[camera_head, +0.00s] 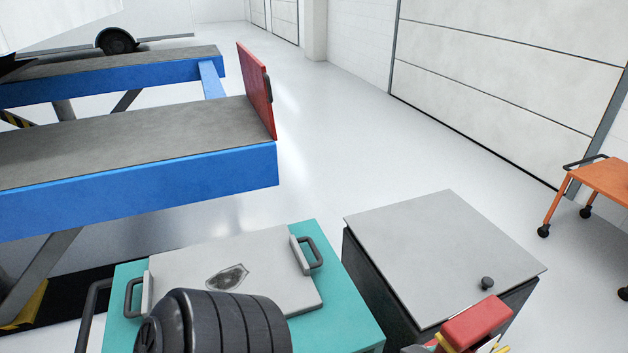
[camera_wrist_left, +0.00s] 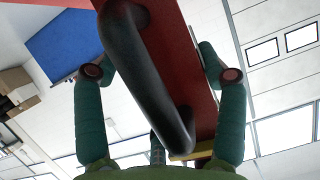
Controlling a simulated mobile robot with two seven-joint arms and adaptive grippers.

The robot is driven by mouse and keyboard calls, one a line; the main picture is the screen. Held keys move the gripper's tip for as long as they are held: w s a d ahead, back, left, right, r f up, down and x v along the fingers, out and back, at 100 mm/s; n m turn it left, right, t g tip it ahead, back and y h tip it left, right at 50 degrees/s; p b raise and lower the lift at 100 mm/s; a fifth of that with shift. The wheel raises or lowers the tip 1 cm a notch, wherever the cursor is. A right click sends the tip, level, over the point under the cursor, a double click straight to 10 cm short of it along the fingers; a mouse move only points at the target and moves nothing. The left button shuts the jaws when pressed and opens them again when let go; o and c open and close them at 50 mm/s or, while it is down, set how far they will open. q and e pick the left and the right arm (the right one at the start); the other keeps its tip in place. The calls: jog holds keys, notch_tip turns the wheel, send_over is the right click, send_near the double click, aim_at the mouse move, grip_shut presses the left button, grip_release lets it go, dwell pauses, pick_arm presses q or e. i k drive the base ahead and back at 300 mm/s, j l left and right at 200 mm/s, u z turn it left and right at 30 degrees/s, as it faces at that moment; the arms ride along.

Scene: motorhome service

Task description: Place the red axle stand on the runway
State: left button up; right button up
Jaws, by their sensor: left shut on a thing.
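The red axle stand (camera_wrist_left: 185,55), a red body with a thick black handle (camera_wrist_left: 140,75), fills the middle of the left wrist view. My left gripper (camera_wrist_left: 161,73) has its green fingers on both sides of the handle and is shut on it. In the head view a red part with yellow pieces (camera_head: 475,322) shows at the bottom right edge, apparently the same stand, mostly cut off. The near runway (camera_head: 110,145), grey on top with a blue side, lies at the left, apart from the stand. My right gripper is not in view.
A red upright plate (camera_head: 257,88) closes the near runway's end. An orange trolley (camera_head: 605,180) is at the right. The floor beyond is clear.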

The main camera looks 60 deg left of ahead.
aim_at(194, 135)
jog(key=k+l, duration=0.35)
jog(key=k, duration=0.15)
jog(key=k+l, duration=0.35)
jog(key=k, duration=0.15)
jog(key=k+j, duration=0.25)
jog(key=k, duration=0.2)
jog(key=k+j, duration=0.25)
jog(key=k, duration=0.25)
jog(key=k+j, duration=0.1)
jog(key=j, duration=0.25)
jog(key=k+j, duration=0.15)
jog(key=j, duration=0.2)
jog(key=k+j, duration=0.1)
jog(key=j, duration=0.25)
jog(key=k+j, duration=0.1)
jog(key=j, duration=1.45)
jog(key=i+j, duration=0.1)
jog(key=j, duration=1.1)
